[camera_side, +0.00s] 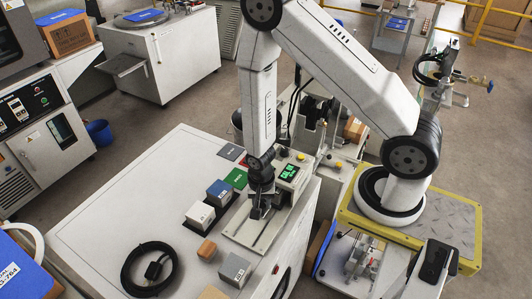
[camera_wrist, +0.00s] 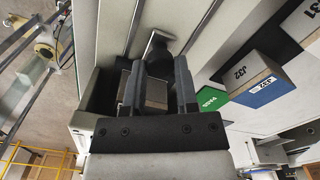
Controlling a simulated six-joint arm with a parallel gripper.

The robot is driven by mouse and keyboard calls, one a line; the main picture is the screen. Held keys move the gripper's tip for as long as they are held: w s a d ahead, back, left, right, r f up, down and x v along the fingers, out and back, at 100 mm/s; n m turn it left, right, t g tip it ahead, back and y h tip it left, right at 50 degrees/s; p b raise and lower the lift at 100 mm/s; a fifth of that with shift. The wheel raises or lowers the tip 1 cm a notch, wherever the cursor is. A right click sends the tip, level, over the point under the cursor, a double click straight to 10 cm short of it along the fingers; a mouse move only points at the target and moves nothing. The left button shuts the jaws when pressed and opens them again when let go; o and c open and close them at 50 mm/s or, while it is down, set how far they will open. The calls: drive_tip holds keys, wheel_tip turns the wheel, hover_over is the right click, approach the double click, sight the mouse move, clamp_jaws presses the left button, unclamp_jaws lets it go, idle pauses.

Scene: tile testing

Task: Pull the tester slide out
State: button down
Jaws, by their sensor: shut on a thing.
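The tester with its lit green display (camera_side: 289,172) stands near the right edge of the white bench, with a light rail plate (camera_side: 246,236) in front of it. My gripper (camera_side: 259,212) points down over this plate beside the tester. In the wrist view my gripper (camera_wrist: 160,68) has both dark fingers around a small metallic part (camera_wrist: 155,92), which looks like part of the tester slide. A dark round knob (camera_wrist: 166,46) shows just beyond the fingertips. The fingers and the arm hide much of the slide, and how far it is out is unclear.
Left of the tester are a white-topped block (camera_side: 200,215), a blue-fronted block (camera_side: 219,193) and a green pad (camera_side: 236,178). A wooden block (camera_side: 207,250) and a grey block (camera_side: 234,270) lie nearer. A black cable coil (camera_side: 150,268) is at left; the bench behind it is clear.

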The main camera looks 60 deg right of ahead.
drive_tip(key=shift+a, duration=4.15)
drive_tip(key=shift+c, duration=2)
unclamp_jaws()
drive_tip(key=shift+r, duration=0.15)
drive_tip(key=shift+r, duration=2.9)
